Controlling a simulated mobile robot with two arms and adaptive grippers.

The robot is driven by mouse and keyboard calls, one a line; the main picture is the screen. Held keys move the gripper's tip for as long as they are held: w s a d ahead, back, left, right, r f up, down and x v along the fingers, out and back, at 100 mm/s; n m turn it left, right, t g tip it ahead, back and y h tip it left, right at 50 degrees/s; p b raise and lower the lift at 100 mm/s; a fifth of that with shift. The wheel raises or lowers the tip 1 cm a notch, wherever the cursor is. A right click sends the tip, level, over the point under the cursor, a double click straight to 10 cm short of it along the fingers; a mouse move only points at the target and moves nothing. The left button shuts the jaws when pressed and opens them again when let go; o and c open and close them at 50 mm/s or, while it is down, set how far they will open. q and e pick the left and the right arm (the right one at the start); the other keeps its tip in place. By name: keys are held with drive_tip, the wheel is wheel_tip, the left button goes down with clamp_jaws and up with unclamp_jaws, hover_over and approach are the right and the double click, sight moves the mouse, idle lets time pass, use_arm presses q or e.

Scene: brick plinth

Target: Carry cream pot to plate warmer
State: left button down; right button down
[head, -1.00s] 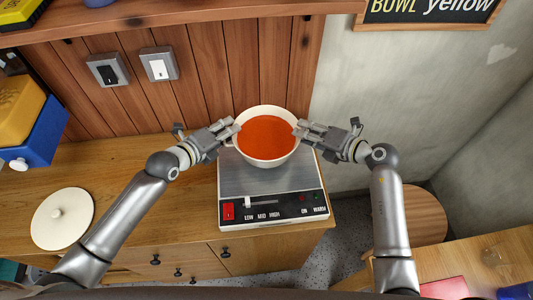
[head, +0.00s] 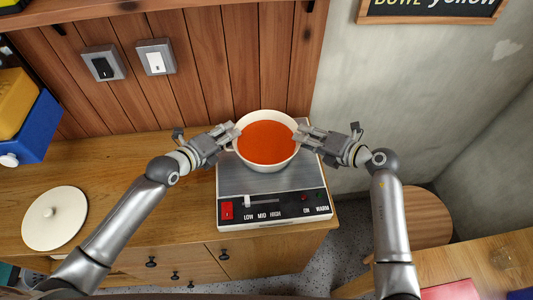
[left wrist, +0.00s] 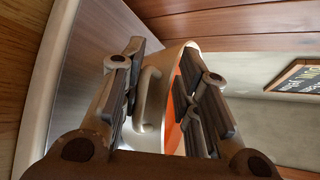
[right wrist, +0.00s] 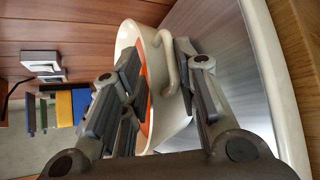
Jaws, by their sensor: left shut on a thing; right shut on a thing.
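The cream pot (head: 266,164), filled with orange-red soup, is held level between my two grippers. It is over the back part of the plate warmer (head: 268,212), a cream box with a metal top and a front control panel. I cannot tell whether its base touches the metal top. My left gripper (head: 229,135) is shut on the pot's left handle (left wrist: 150,92). My right gripper (head: 305,135) is shut on its right handle (right wrist: 169,62). The pot's underside is hidden.
A cream lid (head: 62,222) lies on the wooden counter (head: 130,155) at left. Blue and yellow containers (head: 38,125) stand at the far left. A plank wall with two switches (head: 155,57) rises behind. A round wooden stool (head: 425,218) is at right.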

use_arm(q)
drive_tip(key=shift+w+a+f+y+b, duration=0.25)
drive_tip(key=shift+a+f+y+b, duration=0.1)
drive_tip(key=shift+a+f, duration=0.1)
use_arm(e)
drive_tip(key=shift+w+d+f, duration=0.15)
drive_tip(key=shift+d+f, duration=0.2)
drive_tip(key=shift+f, duration=0.05)
use_arm(q)
drive_tip(key=c, duration=1.4)
unclamp_jaws()
drive_tip(key=shift+s, duration=0.1)
use_arm(e)
drive_tip(key=c, duration=1.4)
unclamp_jaws()
use_arm(q)
drive_tip(key=shift+o, duration=1.3)
drive_tip(key=shift+d, duration=0.1)
use_arm(e)
drive_tip(key=shift+o, duration=1.2)
use_arm(q)
drive_tip(key=shift+o, duration=0.2)
drive_tip(key=shift+s+d+r, duration=0.1)
drive_tip(key=shift+s, duration=0.05)
use_arm(e)
drive_tip(key=shift+o, duration=0.2)
drive_tip(key=shift+s+a, duration=0.2)
drive_tip(key=shift+s, duration=0.05)
drive_tip(key=shift+w, duration=0.1)
